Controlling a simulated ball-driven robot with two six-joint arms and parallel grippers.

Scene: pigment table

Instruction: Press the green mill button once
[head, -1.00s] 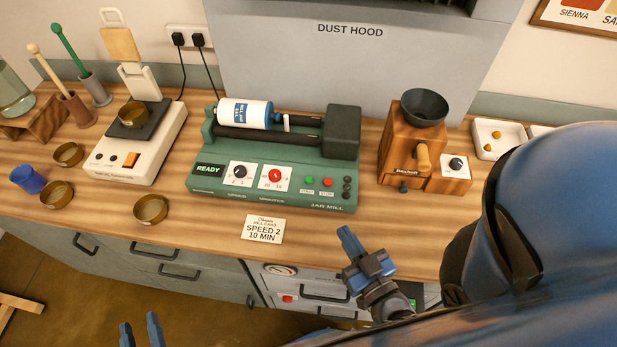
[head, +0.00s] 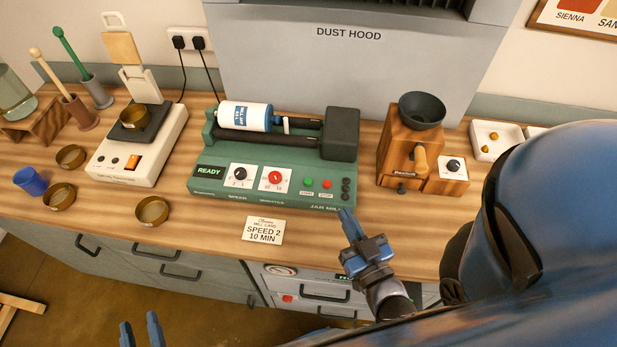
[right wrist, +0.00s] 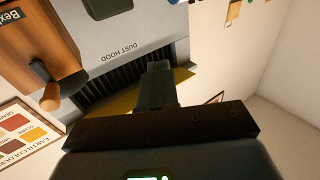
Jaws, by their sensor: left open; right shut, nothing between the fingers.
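The green jar mill (head: 215,172) stands in the middle of the wooden counter. Its display reads READY, and a white and blue jar (head: 245,116) lies on its rollers. The green mill button (head: 308,182) is on the front panel, just left of a red button (head: 327,184). My right gripper (head: 346,214) is shut and empty, its tip close in front of the mill's lower right corner, to the right of and below the green button. Its shut fingers also show in the right wrist view (right wrist: 158,85). My left gripper (head: 140,328) is open and empty, low at the bottom edge.
A card (head: 263,230) reading SPEED 2, 10 MIN lies before the mill. A wooden grinder (head: 396,150) stands to the right, and a white scale (head: 125,165) with a brass dish to the left. Brass dishes (head: 152,211) and a blue cup (head: 29,181) are at left.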

